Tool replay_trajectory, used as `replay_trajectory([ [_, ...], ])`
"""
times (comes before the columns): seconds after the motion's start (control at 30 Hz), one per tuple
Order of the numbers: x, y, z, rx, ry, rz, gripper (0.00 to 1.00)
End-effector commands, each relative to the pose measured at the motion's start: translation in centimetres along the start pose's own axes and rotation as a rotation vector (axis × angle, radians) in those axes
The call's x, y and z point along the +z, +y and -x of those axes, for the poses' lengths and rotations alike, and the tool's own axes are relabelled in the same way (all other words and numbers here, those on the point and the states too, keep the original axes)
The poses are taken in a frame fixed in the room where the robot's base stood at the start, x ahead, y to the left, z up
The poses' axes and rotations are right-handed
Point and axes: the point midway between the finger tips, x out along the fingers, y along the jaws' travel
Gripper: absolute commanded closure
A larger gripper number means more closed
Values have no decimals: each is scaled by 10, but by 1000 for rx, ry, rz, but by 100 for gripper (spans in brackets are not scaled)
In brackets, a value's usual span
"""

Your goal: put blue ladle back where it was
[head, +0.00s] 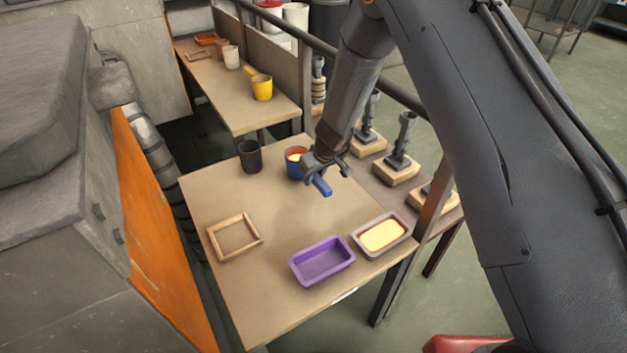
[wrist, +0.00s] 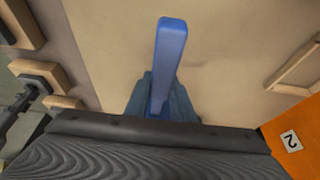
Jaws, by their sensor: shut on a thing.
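The blue ladle (head: 293,172) is a blue cup with a straight blue handle (head: 322,186). The handle also shows in the wrist view (wrist: 170,55), pointing away from the gripper. I cannot tell whether the cup touches the table or hangs just above it. A dark grey cup (head: 250,157) stands left of the ladle.
A wooden frame (head: 234,238), a purple tray (head: 322,262) and a grey tray with pale yellow filling (head: 383,235) lie on the table. A yellow ladle (head: 262,88) stands on the shelf behind. Wooden blocks with dark posts (head: 397,168) line the right side. The table's middle is clear.

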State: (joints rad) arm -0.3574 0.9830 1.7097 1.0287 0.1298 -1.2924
Motion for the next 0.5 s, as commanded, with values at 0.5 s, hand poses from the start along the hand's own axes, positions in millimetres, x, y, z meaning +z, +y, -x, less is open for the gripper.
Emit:
replay_trajectory([
  [0.5, 3, 0, -10, 1, 2, 1, 100],
])
